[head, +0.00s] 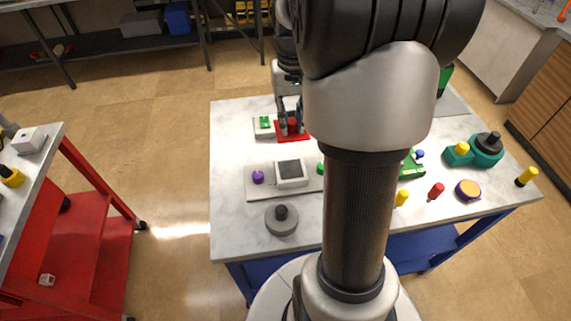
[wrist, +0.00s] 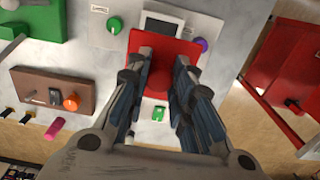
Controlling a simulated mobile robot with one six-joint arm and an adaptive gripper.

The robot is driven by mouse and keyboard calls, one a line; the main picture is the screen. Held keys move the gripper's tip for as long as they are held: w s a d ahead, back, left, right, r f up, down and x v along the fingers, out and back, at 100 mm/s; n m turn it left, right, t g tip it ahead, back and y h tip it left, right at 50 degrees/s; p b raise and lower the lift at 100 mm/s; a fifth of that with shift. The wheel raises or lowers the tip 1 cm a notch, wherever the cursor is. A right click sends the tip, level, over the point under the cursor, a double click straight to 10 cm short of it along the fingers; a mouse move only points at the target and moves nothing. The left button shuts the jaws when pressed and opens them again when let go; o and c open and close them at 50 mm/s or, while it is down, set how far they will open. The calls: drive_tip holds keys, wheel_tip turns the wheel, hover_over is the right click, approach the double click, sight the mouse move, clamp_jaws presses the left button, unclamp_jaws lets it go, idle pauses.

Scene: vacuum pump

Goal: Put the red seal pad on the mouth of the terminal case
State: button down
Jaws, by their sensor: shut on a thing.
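The red seal pad (head: 294,137) is a flat red square with a red knob on top. My gripper (head: 291,127) is shut on the knob. In the wrist view the pad (wrist: 182,52) lies across the fingertips of my gripper (wrist: 159,82) and looks large, raised above the table. A small pale box with a green part inside (head: 262,132), which seems to be the terminal case, stands on the table just left of the pad in the head view. In the wrist view this box (wrist: 148,104) shows partly between the fingers, below the pad. They look apart.
A panel (head: 262,191) with a purple knob, a screen box and a green knob lies nearer my body. A grey round weight (head: 281,221) stands in front. A brown box with an orange knob (wrist: 38,82) is at left in the wrist view. My arm hides the table's middle.

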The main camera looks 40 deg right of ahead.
wheel_tip(320, 180, down, 16)
drive_tip(key=b, duration=0.4)
drive_tip(key=shift+r+b, duration=0.15)
drive_tip(key=shift+b, duration=0.15)
drive_tip(key=c, duration=1.4)
unclamp_jaws()
